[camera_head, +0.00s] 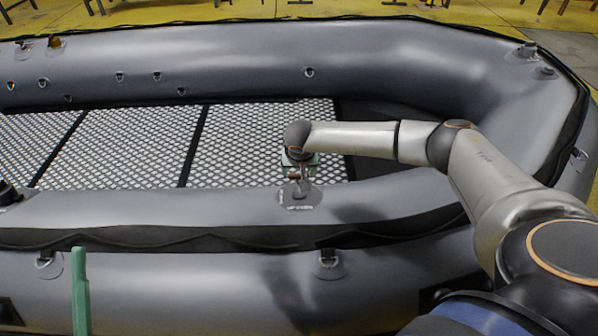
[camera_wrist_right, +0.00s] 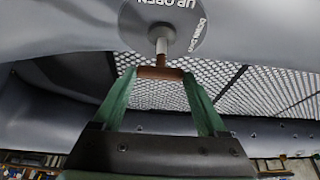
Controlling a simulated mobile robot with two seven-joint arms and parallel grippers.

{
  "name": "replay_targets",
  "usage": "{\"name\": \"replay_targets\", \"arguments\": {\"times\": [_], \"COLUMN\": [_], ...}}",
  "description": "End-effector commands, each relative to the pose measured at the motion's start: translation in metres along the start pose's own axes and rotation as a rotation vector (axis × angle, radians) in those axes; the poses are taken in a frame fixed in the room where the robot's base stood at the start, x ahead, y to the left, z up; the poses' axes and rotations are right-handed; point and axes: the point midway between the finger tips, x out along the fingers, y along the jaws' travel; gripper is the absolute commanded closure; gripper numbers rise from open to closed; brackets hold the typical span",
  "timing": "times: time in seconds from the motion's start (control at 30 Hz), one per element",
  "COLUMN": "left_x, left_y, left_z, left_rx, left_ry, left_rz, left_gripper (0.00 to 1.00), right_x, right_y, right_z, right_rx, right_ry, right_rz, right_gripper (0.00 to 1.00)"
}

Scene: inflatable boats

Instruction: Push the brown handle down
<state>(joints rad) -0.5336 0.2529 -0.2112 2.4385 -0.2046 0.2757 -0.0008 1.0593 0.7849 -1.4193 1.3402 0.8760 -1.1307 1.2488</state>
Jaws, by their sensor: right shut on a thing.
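The brown handle (camera_wrist_right: 158,73) is a short crossbar at the end of a light metal stem. The stem comes out of a round grey valve disc (camera_wrist_right: 185,30) marked "UP OPEN", with smaller text beside it. In the head view the disc (camera_head: 300,197) sits on the near tube of the boat. My right gripper (camera_wrist_right: 160,77) has its green fingers at the two ends of the handle, shut on it. In the head view my right gripper (camera_head: 298,172) partly hides the handle. A green finger of my left gripper (camera_head: 80,290) stands upright at the lower left; its opening cannot be seen.
The grey inflatable boat (camera_head: 200,60) fills most of the head view. Its patterned floor (camera_head: 240,145) is bare. Small fittings dot the tubes, including a ring patch (camera_head: 328,262) on the near side. The yellow floor (camera_head: 140,15) lies beyond.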

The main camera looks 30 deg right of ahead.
Motion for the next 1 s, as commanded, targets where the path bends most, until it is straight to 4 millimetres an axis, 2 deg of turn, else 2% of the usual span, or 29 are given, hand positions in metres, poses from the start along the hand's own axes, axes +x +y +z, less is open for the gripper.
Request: {"name": "replay_targets", "arguments": {"times": [0.07, 0.5, 0.9, 1.0], "left_x": [0.0, 0.0, 0.001, -0.004], "left_y": [0.0, 0.0, -0.001, 0.002], "left_z": [0.0, 0.0, 0.001, 0.032], "left_rx": [0.0, 0.0, -0.006, -0.038], "left_ry": [0.0, -0.001, -0.014, -0.138], "left_rz": [0.0, 0.0, -0.001, -0.008], "left_gripper": [0.0, 0.0, 0.0, 0.0], "right_x": [0.0, 0.0, 0.0, -0.001], "right_y": [0.0, 0.001, -0.001, -0.004], "right_z": [0.0, 0.0, 0.0, -0.002], "right_rx": [0.0, 0.0, 0.0, -0.001], "right_ry": [0.0, -0.001, 0.0, 0.003], "right_rz": [0.001, 0.001, 0.0, -0.006], "right_gripper": [0.49, 0.99, 1.0, 1.0]}}
